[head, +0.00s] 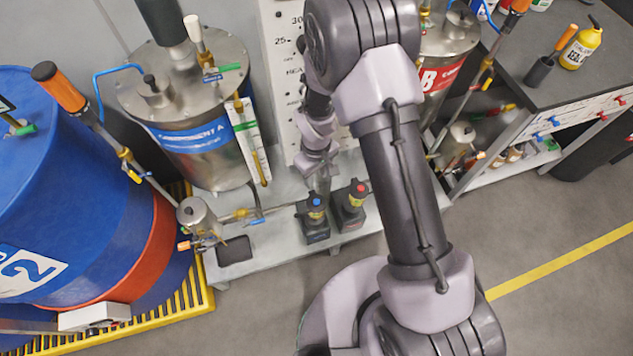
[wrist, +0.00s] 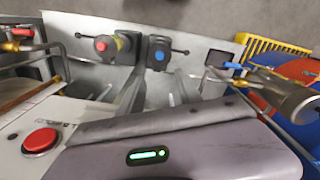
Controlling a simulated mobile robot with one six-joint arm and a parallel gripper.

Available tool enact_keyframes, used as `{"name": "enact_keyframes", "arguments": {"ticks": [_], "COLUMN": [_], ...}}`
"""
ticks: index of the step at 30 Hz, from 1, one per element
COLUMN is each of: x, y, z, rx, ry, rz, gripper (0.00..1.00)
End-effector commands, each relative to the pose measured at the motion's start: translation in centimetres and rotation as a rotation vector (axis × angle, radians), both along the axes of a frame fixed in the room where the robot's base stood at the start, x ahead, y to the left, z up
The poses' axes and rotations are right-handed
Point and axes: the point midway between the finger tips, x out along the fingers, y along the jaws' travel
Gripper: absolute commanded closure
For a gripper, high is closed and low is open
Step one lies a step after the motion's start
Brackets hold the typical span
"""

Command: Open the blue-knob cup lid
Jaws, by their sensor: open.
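The blue-knob cup (head: 316,229) is a dark squat cup on the light bench, with a blue knob on its lid (head: 315,202). In the wrist view, the blue knob (wrist: 159,56) is near top centre, with a dark lever sticking out to the right. The lid appears to be down on the cup. The matching red-knob cup (head: 349,213) stands close beside it on the right; its red knob also shows in the wrist view (wrist: 101,45). My gripper (head: 321,182) is open and empty, just behind and above the blue-knob cup. It looks apart from the knob.
A dark square pad (head: 235,250) lies left of the cups, near a small metal pot (head: 197,216) with valves and pipes. A steel tank (head: 197,140) and a white scale board (head: 285,90) stand behind. The grey floor in front is open.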

Motion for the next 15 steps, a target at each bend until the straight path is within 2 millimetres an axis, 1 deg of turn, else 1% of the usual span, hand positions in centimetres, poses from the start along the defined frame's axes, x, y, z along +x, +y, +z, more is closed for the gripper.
{"name": "enact_keyframes", "arguments": {"ticks": [1, 9, 12, 15], "x": [-0.1, -0.1, -0.1, -0.1], "y": [0.0, -0.1, -0.1, -0.1], "z": [-1.6, -10.0, -12.6, -14.4], "rx": [-0.001, -0.001, 0.000, 0.000], "ry": [0.003, 0.004, 0.004, 0.002], "rz": [-0.001, -0.004, -0.005, -0.005], "gripper": [0.59, 0.59, 0.59, 0.59]}}
